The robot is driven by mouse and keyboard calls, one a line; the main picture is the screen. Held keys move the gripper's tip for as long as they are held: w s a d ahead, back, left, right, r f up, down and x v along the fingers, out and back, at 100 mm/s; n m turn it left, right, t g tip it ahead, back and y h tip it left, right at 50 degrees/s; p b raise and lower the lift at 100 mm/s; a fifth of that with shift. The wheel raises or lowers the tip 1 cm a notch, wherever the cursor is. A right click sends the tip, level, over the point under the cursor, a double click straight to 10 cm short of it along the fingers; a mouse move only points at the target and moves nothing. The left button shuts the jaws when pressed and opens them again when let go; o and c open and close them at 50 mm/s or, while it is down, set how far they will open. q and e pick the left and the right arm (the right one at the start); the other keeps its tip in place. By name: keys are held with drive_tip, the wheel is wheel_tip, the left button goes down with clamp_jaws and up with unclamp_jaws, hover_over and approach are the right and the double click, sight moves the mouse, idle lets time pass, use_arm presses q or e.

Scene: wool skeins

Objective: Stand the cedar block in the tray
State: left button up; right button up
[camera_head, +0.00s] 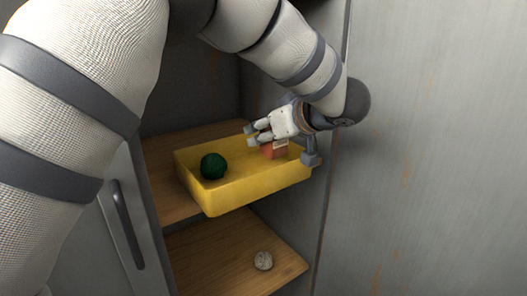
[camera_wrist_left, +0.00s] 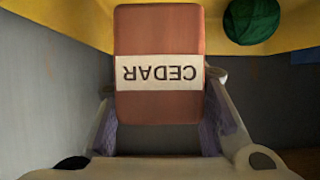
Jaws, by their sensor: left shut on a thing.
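The cedar block (camera_wrist_left: 160,45) is reddish-brown with a white band lettered CEDAR, which reads upside down in the left wrist view. My left gripper (camera_wrist_left: 160,122) is shut on it, one finger on each side. In the head view the left gripper (camera_head: 254,135) is at the right part of the yellow tray (camera_head: 242,191), and the block (camera_head: 275,151) shows just below its fingers. Whether the block touches the tray floor, I cannot tell. The tray sits on the upper wooden shelf. My right gripper is not in view.
A dark green wool ball (camera_head: 213,166) lies in the tray's left part. A pale ball (camera_head: 263,260) lies on the lower shelf (camera_head: 215,262). Grey cabinet walls close in the shelves, and a door with a dark handle (camera_head: 127,224) stands at left. The tray's middle is clear.

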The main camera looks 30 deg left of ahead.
use_arm(q)
drive_tip(key=f, duration=0.1)
drive_tip(key=w+f, duration=0.1)
drive_tip(key=f, duration=0.1)
drive_tip(key=a+f, duration=0.1)
drive_tip(key=f, duration=0.1)
drive_tip(key=shift+w+f, duration=0.1)
drive_tip(key=shift+w, duration=0.2)
drive_tip(key=shift+f, duration=0.1)
drive_tip(key=o, duration=1.1)
